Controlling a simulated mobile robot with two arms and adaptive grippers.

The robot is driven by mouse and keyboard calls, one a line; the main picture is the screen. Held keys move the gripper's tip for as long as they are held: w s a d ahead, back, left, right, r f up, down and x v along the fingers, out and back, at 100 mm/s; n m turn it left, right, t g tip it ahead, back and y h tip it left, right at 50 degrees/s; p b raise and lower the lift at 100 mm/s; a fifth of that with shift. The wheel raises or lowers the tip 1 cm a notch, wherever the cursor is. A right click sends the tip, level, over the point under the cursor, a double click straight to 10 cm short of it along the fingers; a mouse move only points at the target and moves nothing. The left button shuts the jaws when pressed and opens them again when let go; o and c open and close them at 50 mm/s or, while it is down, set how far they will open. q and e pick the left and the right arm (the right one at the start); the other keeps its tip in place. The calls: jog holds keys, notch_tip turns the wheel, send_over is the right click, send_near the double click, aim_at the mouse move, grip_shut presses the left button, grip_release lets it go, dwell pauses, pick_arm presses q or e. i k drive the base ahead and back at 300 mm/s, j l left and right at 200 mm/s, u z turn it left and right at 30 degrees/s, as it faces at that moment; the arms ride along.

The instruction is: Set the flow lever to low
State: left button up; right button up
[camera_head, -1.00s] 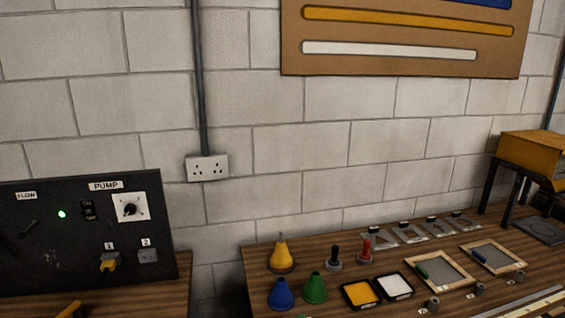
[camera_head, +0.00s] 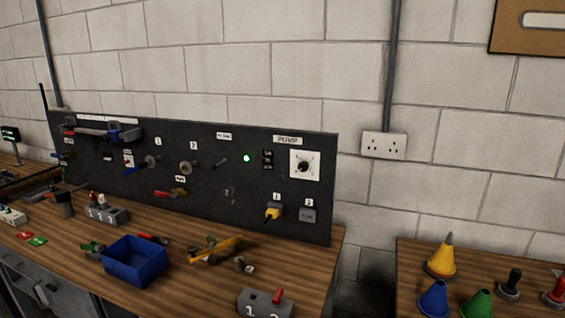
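The flow lever (camera_head: 219,162) is a small dark lever on the black panel (camera_head: 110,150), under a white label (camera_head: 224,136) that reads as flow in the earlier view. Its handle slants, with the right end higher. Any low or high marks around it are too small to read. A green light (camera_head: 247,158) glows just to its right. Neither of my grippers is in view.
Right of the light are a switch (camera_head: 268,159) and the white pump dial (camera_head: 304,166). A blue bin (camera_head: 135,260), a yellow-handled tool (camera_head: 217,249) and a grey block with a red lever (camera_head: 266,302) stand on the wooden bench below. A gap separates the right bench (camera_head: 410,262).

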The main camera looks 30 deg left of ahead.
aim_at(214, 167)
jog(key=j+u, duration=0.1)
jog(key=u, duration=0.8)
jog(key=i+j+u, duration=0.1)
jog(key=u, duration=0.35)
jog(key=i+l+z, duration=0.25)
jog(key=i+l, duration=0.15)
jog(key=i, duration=0.25)
